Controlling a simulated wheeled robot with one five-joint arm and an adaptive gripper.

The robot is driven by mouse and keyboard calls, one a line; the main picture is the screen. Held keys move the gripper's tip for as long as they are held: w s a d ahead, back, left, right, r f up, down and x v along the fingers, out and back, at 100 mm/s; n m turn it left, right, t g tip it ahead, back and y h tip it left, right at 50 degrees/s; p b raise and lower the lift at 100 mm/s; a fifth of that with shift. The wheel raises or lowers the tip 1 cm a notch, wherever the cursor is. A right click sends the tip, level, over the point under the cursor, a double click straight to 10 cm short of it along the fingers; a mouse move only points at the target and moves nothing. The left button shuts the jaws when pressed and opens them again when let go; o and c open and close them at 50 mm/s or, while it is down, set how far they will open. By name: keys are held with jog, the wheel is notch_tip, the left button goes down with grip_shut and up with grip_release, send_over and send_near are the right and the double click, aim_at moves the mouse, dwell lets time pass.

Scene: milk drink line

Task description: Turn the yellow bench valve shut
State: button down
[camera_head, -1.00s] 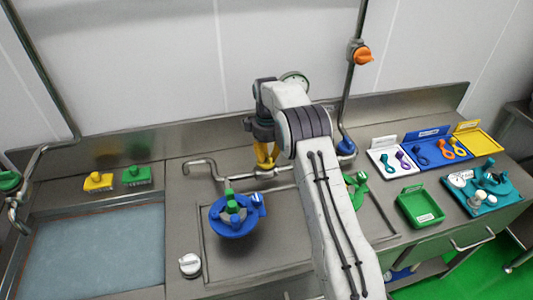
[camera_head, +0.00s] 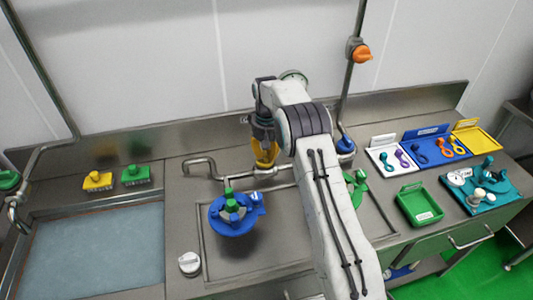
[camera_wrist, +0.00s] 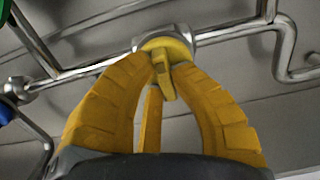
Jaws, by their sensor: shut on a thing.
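The yellow bench valve shows in the wrist view as a yellow collar and a short lever (camera_wrist: 166,85) on a steel pipe. The lever points down in the picture, tilted slightly. My gripper (camera_wrist: 168,62) has yellow ribbed fingers that close in around the lever from both sides; it is shut on it. There the valve is hidden or merges with the yellow fingers, and the lever's angle cannot be told.
A blue round fixture with a green top (camera_head: 232,228) stands in front of the pipe. A sink (camera_head: 95,250) with two brushes behind it is at left. Colored trays and a green bin (camera_head: 420,207) are at right. An orange valve (camera_head: 361,53) is on the wall pipe.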

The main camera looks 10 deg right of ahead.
aim_at(266, 153)
jog(key=shift+s+f, duration=0.1)
dwell(0.3)
jog(key=c, duration=1.1)
grip_release()
notch_tip(266, 153, up, 12)
